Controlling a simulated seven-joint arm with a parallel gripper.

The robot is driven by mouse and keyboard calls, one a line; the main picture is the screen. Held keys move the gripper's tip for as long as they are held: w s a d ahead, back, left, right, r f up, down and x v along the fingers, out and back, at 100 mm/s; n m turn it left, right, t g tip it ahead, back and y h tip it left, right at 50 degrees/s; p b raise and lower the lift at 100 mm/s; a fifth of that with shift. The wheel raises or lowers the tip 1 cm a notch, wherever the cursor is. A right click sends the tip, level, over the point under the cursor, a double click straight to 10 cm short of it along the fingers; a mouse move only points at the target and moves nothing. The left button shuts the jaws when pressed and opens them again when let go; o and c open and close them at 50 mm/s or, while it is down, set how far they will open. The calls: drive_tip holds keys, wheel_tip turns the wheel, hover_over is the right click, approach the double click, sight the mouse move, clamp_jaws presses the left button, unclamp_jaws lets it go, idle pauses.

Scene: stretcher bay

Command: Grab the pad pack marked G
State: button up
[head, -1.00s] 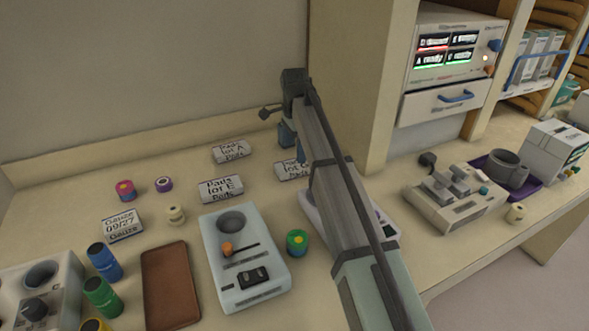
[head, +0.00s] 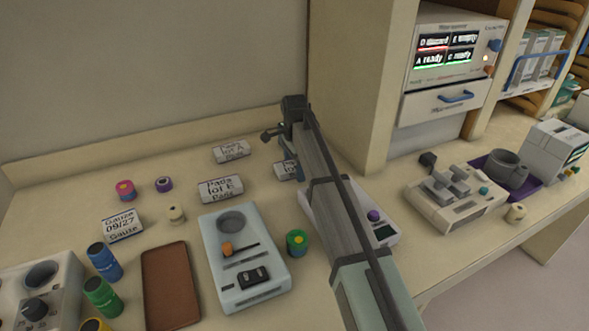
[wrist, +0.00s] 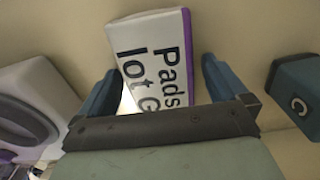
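The pad pack marked "Pads lot G" (wrist: 150,50) is white with a purple edge. It fills the upper middle of the wrist view, with its near end between my fingers. In the head view the same pack (head: 285,171) lies on the counter, mostly hidden behind my arm. My gripper (wrist: 160,88) is open, with one blue finger on each side of the pack. There is a gap at the right finger; I cannot tell whether the left finger touches it. In the head view my fingers are largely hidden by my arm.
Pads lot E (head: 220,189) and pads lot A (head: 231,151) lie left of my arm. A white device (wrist: 35,105) is close on the left in the wrist view; a dark teal block marked C (wrist: 298,90) is on the right. The shelf cabinet wall (head: 355,90) stands behind.

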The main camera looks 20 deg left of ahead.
drive_tip(key=c, duration=1)
drive_tip(key=shift+o, duration=0.2)
